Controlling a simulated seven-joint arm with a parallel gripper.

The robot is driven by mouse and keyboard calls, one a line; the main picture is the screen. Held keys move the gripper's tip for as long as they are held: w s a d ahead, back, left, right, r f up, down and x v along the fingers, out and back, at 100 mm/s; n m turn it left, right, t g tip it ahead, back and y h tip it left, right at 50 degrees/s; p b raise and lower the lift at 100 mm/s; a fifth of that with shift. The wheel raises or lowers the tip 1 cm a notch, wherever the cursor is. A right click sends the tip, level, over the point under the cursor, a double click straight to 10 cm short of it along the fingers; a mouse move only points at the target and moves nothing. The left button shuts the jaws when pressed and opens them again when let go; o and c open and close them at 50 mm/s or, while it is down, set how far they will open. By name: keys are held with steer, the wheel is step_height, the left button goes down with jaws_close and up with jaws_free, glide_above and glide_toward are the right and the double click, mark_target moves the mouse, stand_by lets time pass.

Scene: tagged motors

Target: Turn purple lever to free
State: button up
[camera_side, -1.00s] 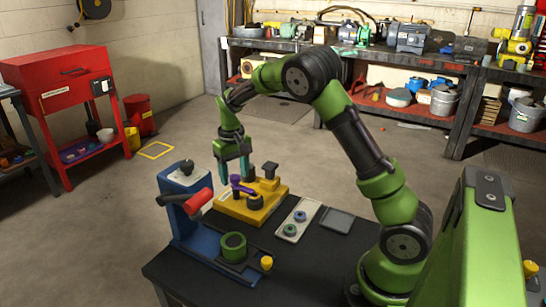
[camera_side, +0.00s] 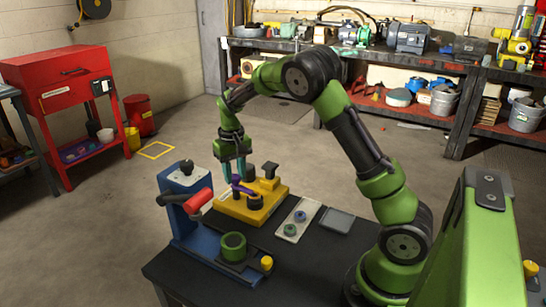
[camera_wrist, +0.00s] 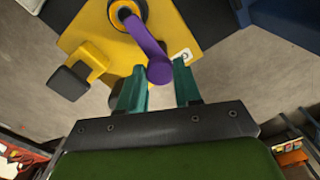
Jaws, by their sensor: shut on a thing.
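The purple lever (camera_side: 240,186) is mounted on a yellow base (camera_side: 232,211) on the dark bench. In the wrist view the lever (camera_wrist: 147,40) runs from a round dark hub (camera_wrist: 124,12) down to its rounded free end. My gripper (camera_side: 234,180) points down at the lever's free end. In the wrist view the teal fingers of my gripper (camera_wrist: 159,72) stand on either side of that end, shut on it.
A black block on a post (camera_side: 270,169) rises from the base's far side. A blue fixture with a red-ended handle (camera_side: 199,201) stands at the near left. A pale tray with round parts (camera_side: 297,220) and a grey tray (camera_side: 337,220) lie to the right.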

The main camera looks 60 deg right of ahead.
steer(key=m, duration=0.8)
steer(key=shift+m, duration=0.3)
steer(key=m, duration=0.4)
steer(key=shift+m, duration=2.3)
steer(key=o, duration=1)
steer(key=shift+o, duration=0.2)
